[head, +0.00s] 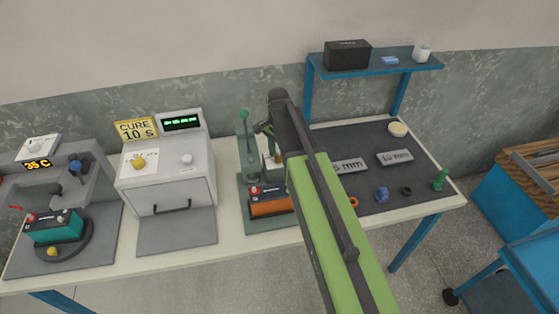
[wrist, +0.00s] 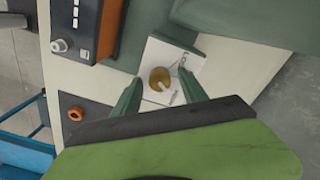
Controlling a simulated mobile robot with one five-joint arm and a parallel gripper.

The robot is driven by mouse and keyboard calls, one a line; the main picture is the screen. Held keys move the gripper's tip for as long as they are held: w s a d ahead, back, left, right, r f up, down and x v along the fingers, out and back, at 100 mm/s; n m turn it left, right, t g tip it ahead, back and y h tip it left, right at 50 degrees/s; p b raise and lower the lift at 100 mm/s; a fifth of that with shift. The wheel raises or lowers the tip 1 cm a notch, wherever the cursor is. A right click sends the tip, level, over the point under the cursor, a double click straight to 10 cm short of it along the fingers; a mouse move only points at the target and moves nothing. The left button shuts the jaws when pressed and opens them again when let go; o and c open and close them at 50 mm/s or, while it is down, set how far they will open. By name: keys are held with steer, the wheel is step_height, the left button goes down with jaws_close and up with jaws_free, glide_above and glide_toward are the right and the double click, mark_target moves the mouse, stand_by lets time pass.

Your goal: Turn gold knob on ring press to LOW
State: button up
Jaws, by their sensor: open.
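In the wrist view a round gold knob (wrist: 159,78) sits on a white plate (wrist: 158,55) with small dark markings. A pale pointer mark shows on the knob toward its lower right; the labels are too small to read. My gripper (wrist: 161,80) is open, with one green finger on each side of the knob; I cannot tell whether they touch it. In the head view the green ring press (head: 245,165) stands mid-bench, holding an orange battery (head: 270,207). My arm covers part of the press's right side there, and my fingers are not clear.
Left of the press is a white cure oven (head: 165,165) with its own gold knob, then another station (head: 60,215) with a teal battery. To the right, a dark mat (head: 375,140) carries labels and small parts. A blue shelf (head: 400,62) is behind.

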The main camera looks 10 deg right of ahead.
jaws_close()
stand_by(0.5)
steer(key=n, duration=0.4)
steer(key=shift+n, duration=0.3)
steer(key=n, duration=0.4)
steer(key=shift+n, duration=0.3)
steer(key=n, duration=0.4)
steer(key=shift+a+n, duration=0.1)
steer(key=shift+n, duration=2.3)
